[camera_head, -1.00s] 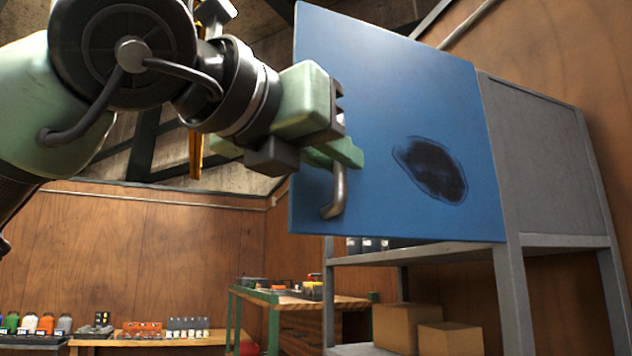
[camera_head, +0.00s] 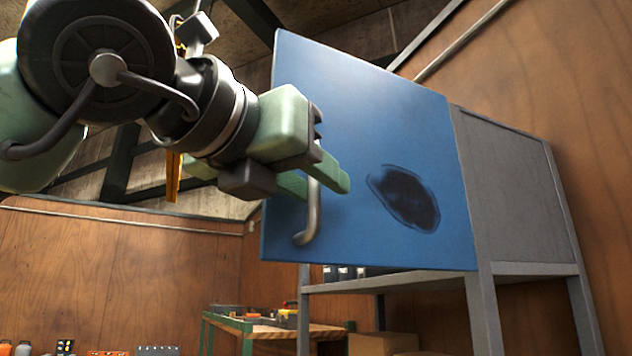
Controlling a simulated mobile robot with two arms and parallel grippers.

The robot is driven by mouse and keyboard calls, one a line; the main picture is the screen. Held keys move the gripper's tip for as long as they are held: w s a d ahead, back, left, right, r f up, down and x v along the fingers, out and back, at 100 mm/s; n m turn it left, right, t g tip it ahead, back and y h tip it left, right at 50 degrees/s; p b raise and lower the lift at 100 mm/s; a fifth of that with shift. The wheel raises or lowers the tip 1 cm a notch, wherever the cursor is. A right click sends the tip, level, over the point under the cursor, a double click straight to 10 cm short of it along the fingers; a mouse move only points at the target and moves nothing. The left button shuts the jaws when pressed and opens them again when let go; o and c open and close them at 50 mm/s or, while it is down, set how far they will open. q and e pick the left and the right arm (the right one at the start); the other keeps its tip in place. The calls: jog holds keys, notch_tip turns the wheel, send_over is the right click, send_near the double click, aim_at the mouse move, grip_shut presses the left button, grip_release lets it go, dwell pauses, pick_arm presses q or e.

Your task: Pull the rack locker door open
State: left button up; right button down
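The blue locker door (camera_head: 340,120), with a dark oval patch, stands at an angle to the rack front, its left edge swung outward. Its bent metal handle (camera_head: 311,215) hangs near the lower left. My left gripper (camera_head: 318,187) is at the handle. Its two green fingers stand apart, one on each side of the bar, and look open around it. The fingers hide the handle's upper end. The grey locker body (camera_head: 512,190) is behind the door on the right. My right gripper is out of view.
The grey metal rack (camera_head: 483,310) carries the locker, with cardboard boxes (camera_head: 383,345) below. A green-framed workbench (camera_head: 262,330) with tools stands farther back. A wooden wall (camera_head: 120,265) is behind. The space left of the door is open below my arm.

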pick_arm(q)
jog(key=b+v, duration=0.2)
jog(key=v, duration=0.5)
jog(key=shift+s+d, duration=0.1)
jog(key=shift+s, duration=0.05)
dwell(0.3)
